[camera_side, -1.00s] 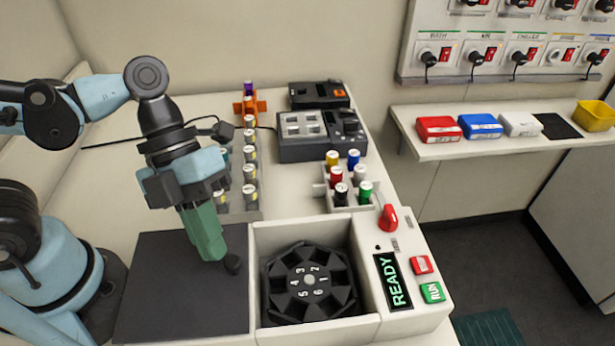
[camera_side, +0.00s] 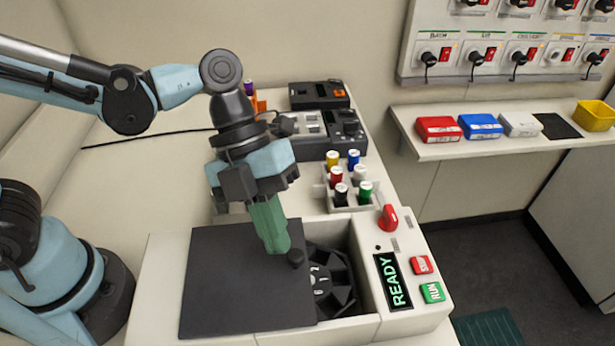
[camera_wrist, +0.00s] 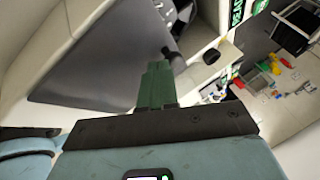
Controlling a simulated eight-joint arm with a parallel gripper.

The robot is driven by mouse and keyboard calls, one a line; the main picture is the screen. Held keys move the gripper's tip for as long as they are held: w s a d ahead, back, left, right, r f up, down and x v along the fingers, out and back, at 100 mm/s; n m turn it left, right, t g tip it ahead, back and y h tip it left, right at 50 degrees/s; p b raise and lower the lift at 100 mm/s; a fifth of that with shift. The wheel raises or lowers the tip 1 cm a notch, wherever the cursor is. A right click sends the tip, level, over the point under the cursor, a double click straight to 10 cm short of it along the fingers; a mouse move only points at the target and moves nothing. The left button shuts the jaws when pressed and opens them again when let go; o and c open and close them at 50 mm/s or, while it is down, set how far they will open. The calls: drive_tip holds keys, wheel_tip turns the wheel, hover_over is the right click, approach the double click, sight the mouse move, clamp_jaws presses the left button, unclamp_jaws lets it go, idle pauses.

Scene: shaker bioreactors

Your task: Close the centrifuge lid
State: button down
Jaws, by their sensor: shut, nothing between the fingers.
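The centrifuge lid (camera_side: 240,285) is a flat dark grey sliding panel with a small black knob (camera_side: 296,258) near its right edge. It covers the left part of the centrifuge opening, and the right part of the black numbered rotor (camera_side: 335,285) still shows. My gripper (camera_side: 278,247) has green fingers, shut and empty, pointing down just left of the knob at the lid. Whether the fingers touch the knob is hard to tell. In the wrist view the fingers (camera_wrist: 157,85) point toward the knob (camera_wrist: 170,52) over the lid (camera_wrist: 100,60).
The centrifuge's panel has a READY display (camera_side: 393,281), a red knob (camera_side: 388,218), a red button (camera_side: 421,265) and a green RUN button (camera_side: 432,292). A rack of coloured-cap vials (camera_side: 348,180) stands behind. A grey device (camera_side: 320,130) sits further back.

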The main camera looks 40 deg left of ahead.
drive_tip(key=w+d, duration=0.6)
drive_tip(key=shift+w+d, duration=0.1)
drive_tip(key=shift+w, duration=0.05)
idle(0.3)
drive_tip(key=a+r, duration=0.9)
drive_tip(key=a+f+n+t+y, duration=0.2)
drive_tip(key=a+n, duration=0.4)
drive_tip(key=n, duration=0.3)
drive_tip(key=a+f+n+t+y, duration=0.2)
drive_tip(key=a+n+t, duration=0.2)
drive_tip(key=n, duration=0.6)
drive_tip(key=a+f+n+t+y, duration=0.1)
drive_tip(key=a+f+n+t, duration=0.1)
drive_tip(key=a+n, duration=0.5)
drive_tip(key=shift+w+a+f+n+t+y, duration=0.15)
drive_tip(key=shift+n+t+y, duration=0.05)
drive_tip(key=shift+n, duration=0.55)
drive_tip(key=shift+w+a+f+n+t+y, duration=0.1)
drive_tip(key=shift+w+a+n+t+y, duration=0.1)
drive_tip(key=shift+n, duration=0.55)
drive_tip(key=shift+s+a+f+n+t+y, duration=0.1)
drive_tip(key=shift+a+n+t+y, duration=0.15)
drive_tip(key=shift+n, duration=0.35)
drive_tip(key=shift+a+f+n+t+y, duration=0.15)
drive_tip(key=shift+a+n, duration=0.2)
drive_tip(key=shift+n, duration=0.25)
